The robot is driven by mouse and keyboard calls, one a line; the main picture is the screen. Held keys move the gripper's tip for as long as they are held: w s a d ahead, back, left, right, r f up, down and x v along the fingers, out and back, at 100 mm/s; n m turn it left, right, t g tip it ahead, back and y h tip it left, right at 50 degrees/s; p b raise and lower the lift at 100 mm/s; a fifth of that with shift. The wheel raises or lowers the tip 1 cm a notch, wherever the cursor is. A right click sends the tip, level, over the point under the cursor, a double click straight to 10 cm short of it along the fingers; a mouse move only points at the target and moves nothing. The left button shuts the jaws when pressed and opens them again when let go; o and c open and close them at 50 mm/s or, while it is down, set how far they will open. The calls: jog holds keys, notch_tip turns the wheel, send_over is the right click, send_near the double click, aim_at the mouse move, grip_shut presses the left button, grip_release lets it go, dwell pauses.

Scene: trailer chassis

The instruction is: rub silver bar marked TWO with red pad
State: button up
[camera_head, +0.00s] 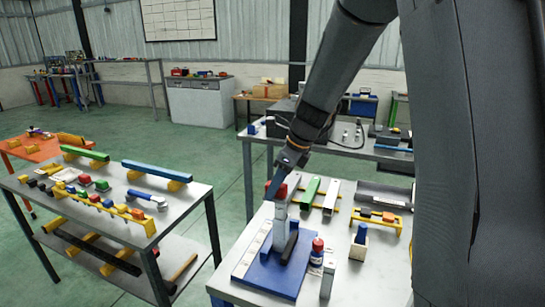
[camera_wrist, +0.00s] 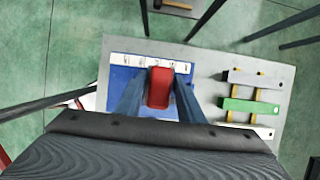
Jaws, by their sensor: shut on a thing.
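My gripper (camera_head: 279,188) points down over the front table, its fingers closed on a red block, which I take for the red pad (camera_wrist: 159,88). In the head view, the red piece (camera_head: 281,191) sits at the fingertips, right above a pale grey upright piece (camera_head: 280,225); I cannot tell whether they are joined. Two silver bars, one at the right (camera_head: 331,198) and one partly hidden by my gripper, lie on yellow supports with a green bar (camera_head: 311,192) between them. The wrist view shows a silver bar (camera_wrist: 262,78) too. No marking TWO is readable.
A blue board (camera_head: 250,277) with a white labelled strip (camera_wrist: 150,61) lies beneath my gripper. A red-capped bottle (camera_head: 317,252) and a blue-topped item (camera_head: 361,235) stand nearby. A yellow rack (camera_head: 382,220) is at right. Another table (camera_head: 185,205) stands left.

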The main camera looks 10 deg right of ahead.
notch_tip(320, 180, up, 4)
jog(key=shift+s+f+p, duration=0.1)
jog(key=shift+f+p, duration=0.15)
jog(key=shift+p, duration=0.9)
jog(key=shift+a+r, duration=0.15)
jog(key=shift+r, duration=2.15)
